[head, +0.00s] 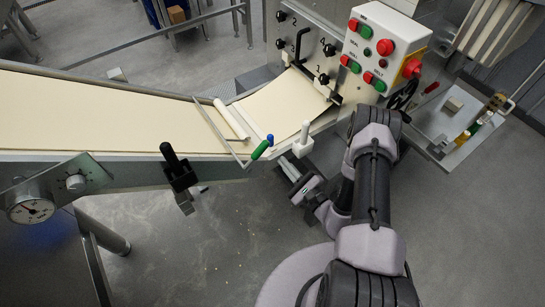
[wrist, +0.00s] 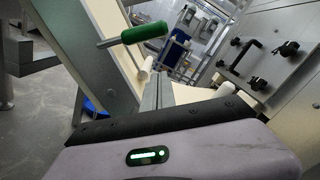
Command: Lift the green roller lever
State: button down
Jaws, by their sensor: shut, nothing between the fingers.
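The green roller lever (head: 261,150) has a green grip on a thin metal rod beside the dough sheet at the near edge of the conveyor. In the wrist view the green grip (wrist: 144,32) lies nearly level, above and slightly left of my fingers. My gripper (head: 288,168) is below and right of the lever in the head view, apart from it. In the wrist view its fingers (wrist: 158,88) are together and empty. The white roller (head: 230,119) lies across the dough, and part of it is hidden in the wrist view.
A white-topped lever (head: 303,139) stands close to my gripper on the right. A black handle (head: 178,166) hangs left on the conveyor's near side. The control box (head: 382,47) with red and green buttons is at the upper right. Open floor (head: 200,245) lies in front.

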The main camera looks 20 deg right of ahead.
jog(key=w+a+r, duration=0.1)
jog(key=w+a+r+b, duration=0.1)
jog(key=a+r, duration=0.1)
jog(key=shift+w+a+r, duration=0.1)
jog(key=shift+w+a, duration=0.15)
jog(key=shift+a, duration=0.05)
jog(key=shift+d, duration=0.1)
